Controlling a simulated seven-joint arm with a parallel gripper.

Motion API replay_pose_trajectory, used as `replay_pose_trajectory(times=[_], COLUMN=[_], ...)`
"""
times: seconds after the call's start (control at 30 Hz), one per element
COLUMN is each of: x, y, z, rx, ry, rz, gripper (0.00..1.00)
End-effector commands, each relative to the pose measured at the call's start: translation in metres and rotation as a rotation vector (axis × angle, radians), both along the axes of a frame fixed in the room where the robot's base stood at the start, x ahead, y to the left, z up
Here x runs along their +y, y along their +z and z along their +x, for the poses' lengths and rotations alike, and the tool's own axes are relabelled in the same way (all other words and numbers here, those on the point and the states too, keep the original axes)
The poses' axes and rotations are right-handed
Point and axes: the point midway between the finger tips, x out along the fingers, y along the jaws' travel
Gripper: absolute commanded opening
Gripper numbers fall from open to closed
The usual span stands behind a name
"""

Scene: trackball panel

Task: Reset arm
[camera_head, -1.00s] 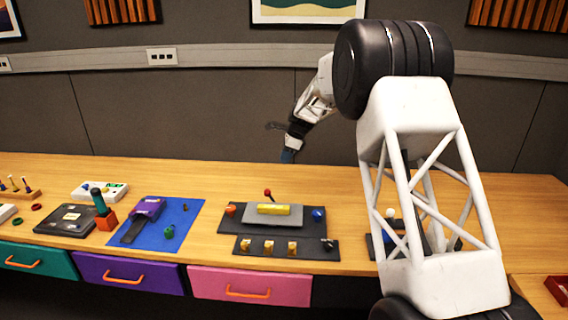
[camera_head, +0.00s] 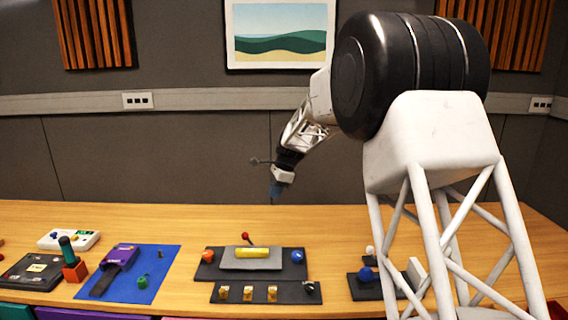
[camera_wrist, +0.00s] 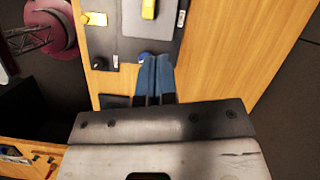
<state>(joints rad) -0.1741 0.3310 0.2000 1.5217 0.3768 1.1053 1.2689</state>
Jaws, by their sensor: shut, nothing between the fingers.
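My gripper (camera_head: 276,191) hangs in the air above the back part of the table, in front of the grey wall. Its blue fingers (camera_wrist: 154,76) are shut together and empty in the wrist view. A dark panel (camera_head: 354,288) with a blue ball (camera_head: 366,274) sits on the table at the right, partly behind my arm. A white knob (camera_head: 370,250) shows just behind it. My gripper is well apart from this panel.
A dark panel (camera_head: 208,272) with a yellow block (camera_head: 252,253), a red-tipped lever (camera_head: 246,238) and side knobs lies mid-table. A blue mat (camera_head: 165,262) with a purple device (camera_head: 122,254) lies left. The back strip of the wooden table (camera_head: 180,218) is clear.

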Motion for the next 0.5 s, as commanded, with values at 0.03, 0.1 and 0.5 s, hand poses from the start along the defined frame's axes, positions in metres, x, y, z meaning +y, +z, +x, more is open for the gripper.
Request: replay_pose_trajectory(times=[0.03,0.1,0.5], x=[-0.007,-0.016,-0.065], y=[0.009,0.019,0.067], z=[-0.012,-0.026,-0.117], rx=[-0.015,-0.036,-0.144], ry=[0.019,0.053,0.245], rz=[-0.005,-0.013,-0.067], gripper=[0.0,0.0,0.0])
